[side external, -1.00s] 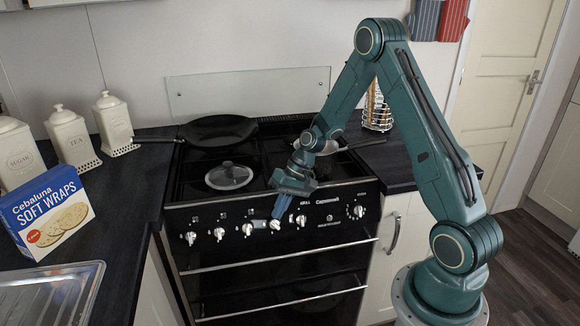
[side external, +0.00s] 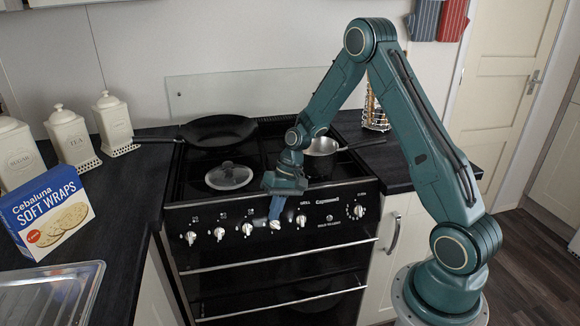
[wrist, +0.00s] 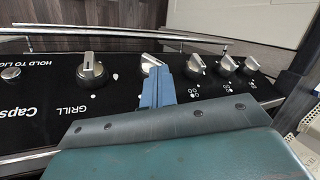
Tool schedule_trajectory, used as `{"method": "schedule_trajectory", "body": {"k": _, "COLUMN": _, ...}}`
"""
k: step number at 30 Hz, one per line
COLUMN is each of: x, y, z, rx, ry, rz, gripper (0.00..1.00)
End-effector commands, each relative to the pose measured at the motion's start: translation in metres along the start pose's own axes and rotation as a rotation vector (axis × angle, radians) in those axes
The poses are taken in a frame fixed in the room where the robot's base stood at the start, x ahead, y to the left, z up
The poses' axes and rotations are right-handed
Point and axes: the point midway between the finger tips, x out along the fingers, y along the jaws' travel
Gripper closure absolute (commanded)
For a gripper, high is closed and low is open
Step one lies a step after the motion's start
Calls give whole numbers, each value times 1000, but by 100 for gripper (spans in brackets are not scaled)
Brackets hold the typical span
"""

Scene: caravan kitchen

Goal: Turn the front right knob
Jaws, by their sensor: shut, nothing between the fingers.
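The black control panel (side external: 330,222) on the cooker's front carries a row of silver knobs. My gripper (side external: 275,215) is shut and empty, pointing down at the panel. Its blue fingertips are at the fourth knob from the left (side external: 275,225), just left of the grill knob (side external: 300,221). In the wrist view the shut fingers (wrist: 155,80) overlap the near edge of this knob (wrist: 151,63), whose grip looks slanted. They appear to touch it, but the contact is partly hidden. The grill knob (wrist: 90,68) stands clear beside it. The small burner symbols are too small to read surely.
More knobs (side external: 219,233) sit to the left and an oven knob (side external: 357,211) to the right. The oven handle bar (side external: 280,254) runs below the panel.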

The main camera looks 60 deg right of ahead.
Motion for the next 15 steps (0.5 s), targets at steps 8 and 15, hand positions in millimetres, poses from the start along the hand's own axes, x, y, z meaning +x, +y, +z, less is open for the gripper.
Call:
{"method": "schedule_trajectory", "body": {"k": 8, "x": 4, "y": -7, "z": -2, "rx": -37, "ry": -67, "rz": 123, "gripper": 100}}
{"method": "schedule_trajectory", "body": {"k": 15, "x": 8, "y": -14, "z": -4, "rx": -85, "ry": -163, "rz": 304, "gripper": 100}}
